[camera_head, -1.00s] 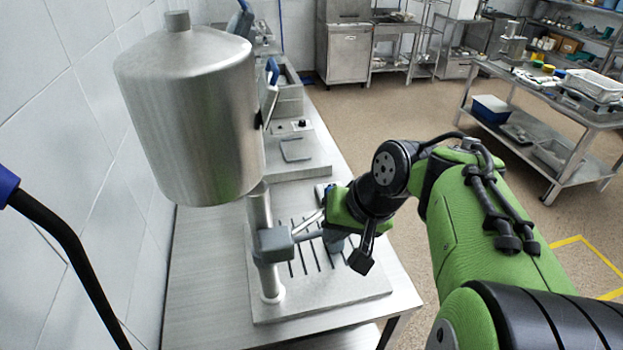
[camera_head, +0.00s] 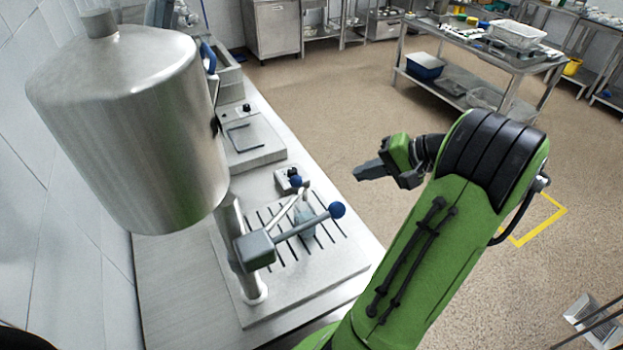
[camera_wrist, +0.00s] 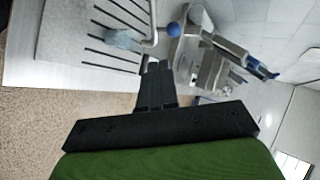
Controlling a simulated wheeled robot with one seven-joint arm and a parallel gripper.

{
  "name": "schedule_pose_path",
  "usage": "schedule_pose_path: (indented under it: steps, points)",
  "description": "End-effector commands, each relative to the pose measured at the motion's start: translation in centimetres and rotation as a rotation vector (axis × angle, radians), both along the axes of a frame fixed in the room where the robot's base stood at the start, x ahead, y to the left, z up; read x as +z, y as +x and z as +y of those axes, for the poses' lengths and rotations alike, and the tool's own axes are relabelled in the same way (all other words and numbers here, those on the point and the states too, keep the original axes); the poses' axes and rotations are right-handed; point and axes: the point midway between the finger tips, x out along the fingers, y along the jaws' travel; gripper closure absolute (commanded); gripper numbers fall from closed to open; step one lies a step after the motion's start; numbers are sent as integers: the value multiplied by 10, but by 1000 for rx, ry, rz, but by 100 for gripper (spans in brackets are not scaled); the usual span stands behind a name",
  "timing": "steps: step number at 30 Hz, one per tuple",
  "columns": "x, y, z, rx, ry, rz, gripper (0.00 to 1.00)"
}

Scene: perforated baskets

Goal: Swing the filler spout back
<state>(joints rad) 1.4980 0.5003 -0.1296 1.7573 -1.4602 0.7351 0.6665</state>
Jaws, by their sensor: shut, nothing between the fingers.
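The filler has a large steel hopper (camera_head: 140,130) on a steel column. A grey block (camera_head: 253,250) is clamped to the column. A lever with a blue ball knob (camera_head: 337,209) sticks out from the block to the right. A bent steel spout pipe (camera_head: 286,211) runs out beside it, over the slotted tray, with a blue-grey piece near it that also shows in the wrist view (camera_wrist: 118,39). The spout pipe shows in the wrist view (camera_wrist: 152,22) beyond my fingers. My gripper (camera_head: 362,172) is shut and empty, right of the filler, beyond the bench edge and clear of the spout and knob.
The slotted tray (camera_head: 335,262) lies on the steel bench (camera_head: 165,280). A scale (camera_head: 250,143) and a small control box (camera_head: 288,180) stand farther back. A wheeled table (camera_head: 480,50) with trays is at the back right. The floor right of the bench is open.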

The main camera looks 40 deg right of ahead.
Motion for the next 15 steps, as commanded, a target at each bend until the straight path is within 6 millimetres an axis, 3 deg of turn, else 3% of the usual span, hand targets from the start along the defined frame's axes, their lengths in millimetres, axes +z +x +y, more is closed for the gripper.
schedule_pose_path:
  steps: [15]
  points:
    - [-66, 74, 36, 6, 1, 0, 100]
